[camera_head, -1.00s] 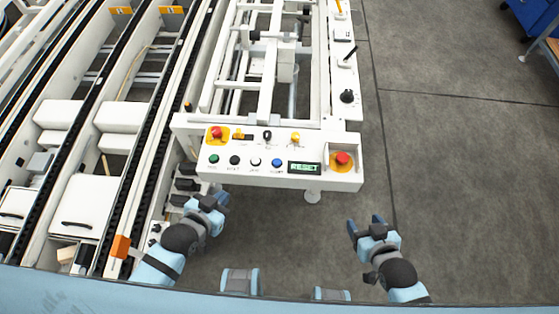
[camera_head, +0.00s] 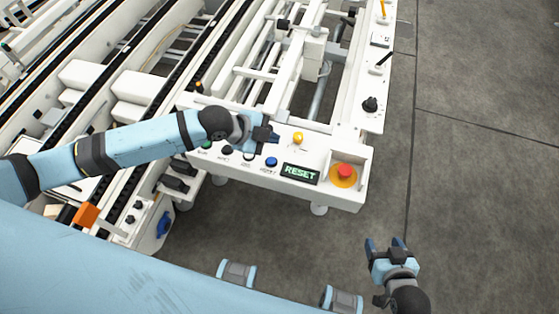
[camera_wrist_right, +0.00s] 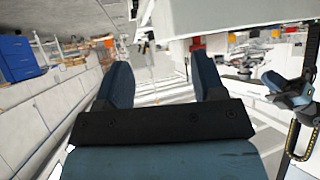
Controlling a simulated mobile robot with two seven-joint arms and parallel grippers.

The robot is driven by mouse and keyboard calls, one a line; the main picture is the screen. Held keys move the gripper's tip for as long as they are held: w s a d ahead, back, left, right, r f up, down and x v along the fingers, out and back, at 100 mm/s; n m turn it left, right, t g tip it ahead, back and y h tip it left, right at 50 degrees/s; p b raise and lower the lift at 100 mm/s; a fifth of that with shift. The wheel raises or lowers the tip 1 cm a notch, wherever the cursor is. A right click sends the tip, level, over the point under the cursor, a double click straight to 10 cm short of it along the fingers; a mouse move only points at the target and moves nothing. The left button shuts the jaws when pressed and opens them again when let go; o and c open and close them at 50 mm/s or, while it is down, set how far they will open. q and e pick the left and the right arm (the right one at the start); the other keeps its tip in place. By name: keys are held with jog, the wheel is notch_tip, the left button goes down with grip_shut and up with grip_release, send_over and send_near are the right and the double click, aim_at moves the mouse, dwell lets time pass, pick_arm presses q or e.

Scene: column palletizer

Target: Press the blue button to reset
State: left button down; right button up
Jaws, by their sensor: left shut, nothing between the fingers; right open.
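The blue button (camera_head: 271,162) sits on the front control panel (camera_head: 325,192) of the white machine, left of a small display (camera_head: 300,173) that reads RESET. My left gripper (camera_head: 274,138) is shut and empty. In the head view it appears just above the blue button; whether it touches the panel cannot be told. My left arm and gripper cover part of the panel's left side. My right gripper (camera_head: 386,243) is open and empty over the floor, right of and in front of the panel. Its two fingers also show in the right wrist view (camera_wrist_right: 163,85).
A red emergency button (camera_head: 344,171) on a yellow base is at the panel's right end. A yellow knob (camera_head: 298,138), a black button (camera_head: 227,150) and a green button (camera_head: 205,145) are also there. Conveyor lanes lie left. Grey floor (camera_head: 480,200) is clear on the right.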

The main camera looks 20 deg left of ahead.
pick_arm(q)
jog(key=shift+w+a, duration=0.15)
jog(key=shift+a, duration=0.05)
pick_arm(e)
jog(key=shift+f, duration=0.1)
pick_arm(q)
jog(key=b, duration=0.7)
send_over(271, 162)
notch_tip(271, 162, down, 7)
jog(key=shift+f, duration=0.95)
pick_arm(e)
jog(key=shift+m, duration=0.3)
jog(key=shift+w+a+f, duration=0.1)
jog(key=shift+w+f, duration=0.15)
jog(key=shift+f, duration=0.5)
jog(key=shift+w+a+f, duration=0.15)
jog(key=shift+w+f, duration=0.05)
jog(key=shift+f, duration=0.55)
jog(key=shift+w+a+f, duration=0.1)
jog(key=shift+w+f, duration=0.15)
jog(key=shift+f, duration=0.5)
jog(key=shift+s, duration=0.1)
jog(key=shift+s+d+f+g, duration=0.15)
jog(key=shift+s+f+g, duration=0.3)
jog(key=shift+f, duration=0.1)
